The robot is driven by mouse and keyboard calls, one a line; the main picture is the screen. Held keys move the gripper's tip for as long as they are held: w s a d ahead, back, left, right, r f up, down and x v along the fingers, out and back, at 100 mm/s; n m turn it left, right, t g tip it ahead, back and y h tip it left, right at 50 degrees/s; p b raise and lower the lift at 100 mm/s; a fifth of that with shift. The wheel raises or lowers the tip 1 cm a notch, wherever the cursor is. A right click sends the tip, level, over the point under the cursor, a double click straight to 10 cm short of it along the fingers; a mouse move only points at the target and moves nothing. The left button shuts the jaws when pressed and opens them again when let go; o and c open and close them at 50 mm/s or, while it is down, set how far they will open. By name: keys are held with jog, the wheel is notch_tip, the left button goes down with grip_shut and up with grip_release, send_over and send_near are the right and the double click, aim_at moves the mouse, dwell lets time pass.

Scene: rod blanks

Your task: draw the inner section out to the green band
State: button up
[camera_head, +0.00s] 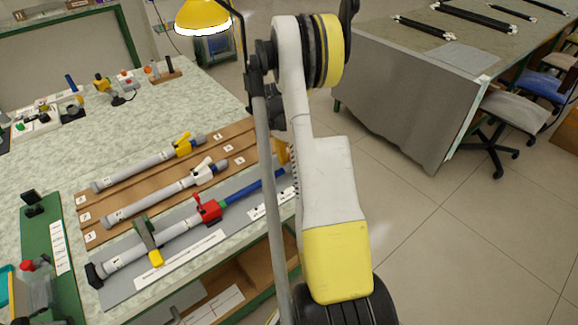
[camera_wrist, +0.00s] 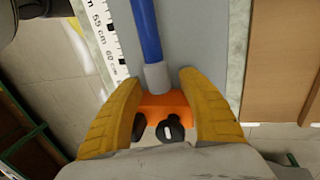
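The outer tube (camera_head: 150,242) is grey and lies on a grey board, with a red collar (camera_head: 208,209) at its right end. The blue inner section (camera_head: 243,192) sticks out of that collar towards my arm. In the wrist view the blue section (camera_wrist: 147,30) ends in a grey sleeve (camera_wrist: 156,76) and an orange end piece (camera_wrist: 165,103). My gripper (camera_wrist: 161,92) has its yellow fingers against both sides of the orange piece and looks shut on it. No green band shows on the blue section. My arm hides its far end in the head view.
A printed scale (camera_wrist: 106,38) runs beside the blue section. A green clamp (camera_head: 147,238) spans the outer tube. Two similar grey tubes, with yellow (camera_head: 183,147) and white (camera_head: 203,168) collars, lie on brown boards behind. Open floor lies to the right.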

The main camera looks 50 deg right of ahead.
jog(key=shift+r, duration=0.1)
jog(key=v, duration=1.1)
jog(key=shift+w+r, duration=0.15)
jog(key=shift+r, duration=0.25)
dwell(0.6)
